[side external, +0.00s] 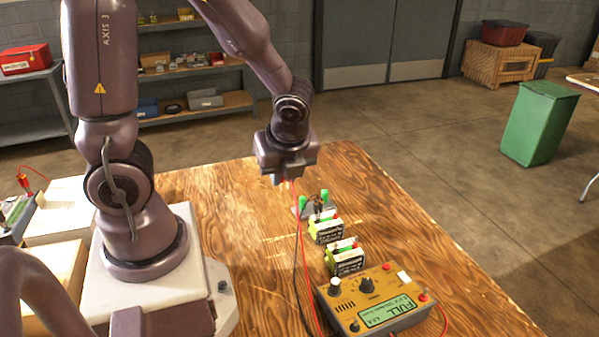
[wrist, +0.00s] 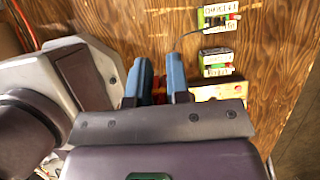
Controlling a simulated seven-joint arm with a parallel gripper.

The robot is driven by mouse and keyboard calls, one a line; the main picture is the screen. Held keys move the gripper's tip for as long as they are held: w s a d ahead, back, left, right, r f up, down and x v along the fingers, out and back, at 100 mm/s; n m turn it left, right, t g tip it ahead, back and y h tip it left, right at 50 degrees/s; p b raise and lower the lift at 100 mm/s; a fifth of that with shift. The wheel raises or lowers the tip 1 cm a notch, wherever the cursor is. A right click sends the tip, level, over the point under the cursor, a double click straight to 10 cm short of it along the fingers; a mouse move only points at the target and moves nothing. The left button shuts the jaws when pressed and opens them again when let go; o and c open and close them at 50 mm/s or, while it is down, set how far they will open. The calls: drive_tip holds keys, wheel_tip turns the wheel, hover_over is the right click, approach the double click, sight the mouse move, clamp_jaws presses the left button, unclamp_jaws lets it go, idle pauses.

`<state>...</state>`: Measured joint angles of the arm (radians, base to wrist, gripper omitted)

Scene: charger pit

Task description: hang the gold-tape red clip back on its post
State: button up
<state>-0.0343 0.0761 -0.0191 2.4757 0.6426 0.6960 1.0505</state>
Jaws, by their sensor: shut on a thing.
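My gripper (side external: 281,180) points down above the wooden table, behind the batteries and the yellow charger. Its two blue fingers (wrist: 161,75) show in the wrist view, with a small red and dark piece (wrist: 160,92) between them, mostly hidden. A red lead (side external: 297,215) runs from the gripper down to the table, so the held thing appears to be the red clip. Its gold tape cannot be made out. The yellow charger (side external: 385,303) shows "FULL" and has a red knob at its right corner. I cannot tell which part is the clip's post.
Two green-and-black batteries (side external: 325,227) (side external: 345,257) stand in a row behind the charger. A grey stand with green uprights (side external: 318,210) is close behind them. A black lead (side external: 294,262) runs beside the red one. The table's right side is clear.

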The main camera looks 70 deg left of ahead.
drive_tip(key=shift+s+d+r, duration=0.1)
drive_tip(key=shift+s+r, duration=0.05)
drive_tip(key=shift+s, duration=0.15)
drive_tip(key=w+d, duration=1.8)
drive_tip(key=d, duration=0.4)
wheel_tip(320, 180, down, 5)
drive_tip(key=shift+w+a+r, duration=0.1)
drive_tip(key=shift+r, duration=0.1)
drive_tip(key=shift+f, duration=3.5)
drive_tip(key=shift+f, duration=0.25)
